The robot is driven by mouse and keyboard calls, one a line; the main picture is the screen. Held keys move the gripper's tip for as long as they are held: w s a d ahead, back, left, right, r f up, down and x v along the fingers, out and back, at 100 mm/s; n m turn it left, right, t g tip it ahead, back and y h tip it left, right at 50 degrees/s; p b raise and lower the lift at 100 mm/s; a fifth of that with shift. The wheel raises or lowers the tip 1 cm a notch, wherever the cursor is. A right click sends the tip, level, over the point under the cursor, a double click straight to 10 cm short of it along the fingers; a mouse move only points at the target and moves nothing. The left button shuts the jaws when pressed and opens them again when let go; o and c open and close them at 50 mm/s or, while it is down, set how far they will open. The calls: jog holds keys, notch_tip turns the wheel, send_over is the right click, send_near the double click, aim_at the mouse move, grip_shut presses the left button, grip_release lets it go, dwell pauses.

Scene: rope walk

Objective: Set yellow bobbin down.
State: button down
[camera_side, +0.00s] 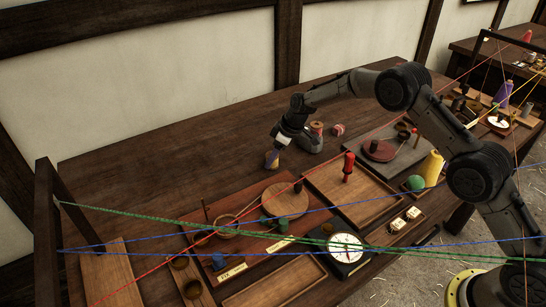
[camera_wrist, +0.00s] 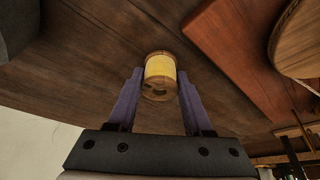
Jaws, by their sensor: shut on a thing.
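My gripper (camera_side: 271,161) is low over the bare left-back part of the dark wooden table (camera_side: 180,150), pointing down. In the wrist view my gripper's two purple fingers (camera_wrist: 160,76) are shut on the yellow bobbin (camera_wrist: 160,68), one on each side. The bobbin has a yellow band and wooden ends. In the side view it is too small and covered by the fingers to make out clearly. I cannot tell whether its lower end touches the table.
Two spools, one brownish (camera_side: 317,127) and one pink (camera_side: 338,129), stand right of my gripper. A reddish board (camera_side: 222,207) with a round wooden disc (camera_side: 285,199) lies in front. Green, blue and red ropes (camera_side: 150,219) cross the foreground. Table left of the gripper is clear.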

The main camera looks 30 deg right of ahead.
jog(key=shift+f, duration=0.1)
jog(key=shift+c, duration=1.6)
grip_release()
jog(key=v, duration=1.2)
jog(key=shift+r, duration=0.2)
jog(key=s+d+r+m+h, duration=0.1)
jog(key=s+d+r+m, duration=0.15)
jog(key=s+r, duration=1.5)
jog(key=s+d+f+m+t+h, duration=0.1)
jog(key=s+m, duration=0.1)
jog(key=s, duration=1.1)
jog(key=s+d+f+m, duration=0.1)
jog(key=s+f+m, duration=0.1)
jog(key=s, duration=1.1)
jog(key=shift+s+d+f+m+t+h, duration=0.3)
jog(key=shift+f+m+t+h, duration=0.05)
jog(key=shift+t+h, duration=0.05)
